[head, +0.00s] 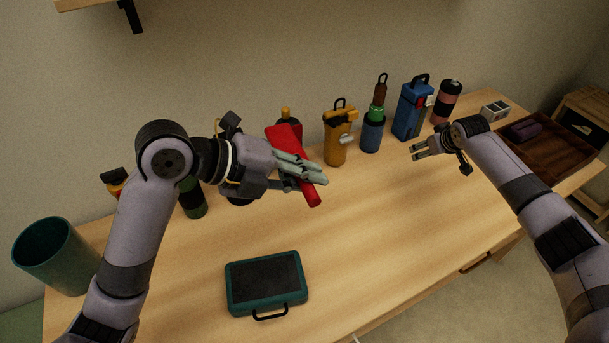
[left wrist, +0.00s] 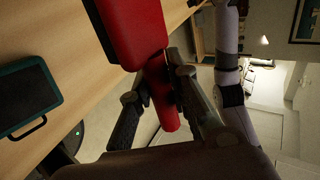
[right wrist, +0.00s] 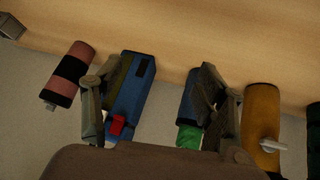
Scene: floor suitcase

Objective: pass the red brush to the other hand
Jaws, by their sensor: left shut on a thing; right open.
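The red brush (head: 284,139) is held in the air above the table's left half. My left gripper (head: 308,175) is shut on its handle, which sticks out below the fingers. In the left wrist view the brush (left wrist: 134,30) has a wide block and a narrower round handle between the fingers (left wrist: 160,98). My right gripper (head: 418,150) is open and empty, to the right of the brush and well apart from it. In the right wrist view its spread fingers (right wrist: 160,105) have nothing between them; bottles stand beyond.
A yellow bottle (head: 336,138), a blue and green bottle (head: 372,132), a blue box-like container (head: 408,112) and a pink-black cylinder (head: 446,100) stand along the back. A teal case (head: 265,283) lies in front; a teal bin (head: 55,257) is at left. The middle table (head: 390,210) is clear.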

